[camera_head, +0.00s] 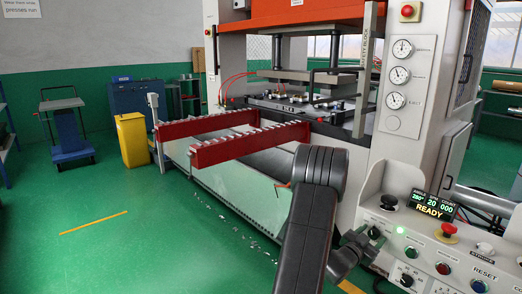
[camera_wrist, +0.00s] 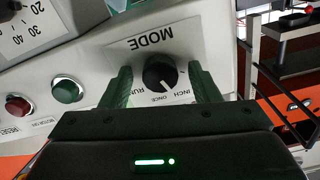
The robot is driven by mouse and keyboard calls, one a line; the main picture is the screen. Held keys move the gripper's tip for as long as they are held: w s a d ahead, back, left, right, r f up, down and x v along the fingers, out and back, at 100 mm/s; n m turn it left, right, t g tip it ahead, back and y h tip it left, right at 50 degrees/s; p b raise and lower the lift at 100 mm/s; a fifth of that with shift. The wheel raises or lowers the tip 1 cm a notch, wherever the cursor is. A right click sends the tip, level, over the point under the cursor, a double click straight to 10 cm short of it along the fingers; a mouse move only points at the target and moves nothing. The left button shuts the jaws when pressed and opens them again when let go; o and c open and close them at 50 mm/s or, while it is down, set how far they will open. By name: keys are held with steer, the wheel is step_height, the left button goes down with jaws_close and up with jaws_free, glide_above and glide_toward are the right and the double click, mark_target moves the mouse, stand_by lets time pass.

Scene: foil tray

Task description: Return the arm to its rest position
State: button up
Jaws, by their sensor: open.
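My gripper (camera_wrist: 160,74) is open at the control panel. Its two dark green fingers stand on either side of the black MODE knob (camera_wrist: 159,73), with a visible gap on each side. The labels RUN, ONCE and INCH are upside down in the wrist view, and the knob's white mark appears to point near ONCE. In the head view my gripper (camera_head: 362,242) is at the panel's left part, at the end of my dark arm. How far the fingertips are from the panel face is hard to tell.
The control panel (camera_head: 455,262) carries several buttons and a display (camera_head: 431,206) reading READY. A large press (camera_head: 345,160) with red rails (camera_head: 250,144) stands behind. A yellow bin (camera_head: 133,140) and a blue cart (camera_head: 70,135) are at the left.

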steer(key=shift+r+n+p, duration=0.2)
steer(key=shift+n+p, duration=1)
steer(key=shift+p, duration=0.9)
steer(key=b+v, duration=0.2)
steer(key=v, duration=1.1)
steer(key=shift+a+f, duration=0.2)
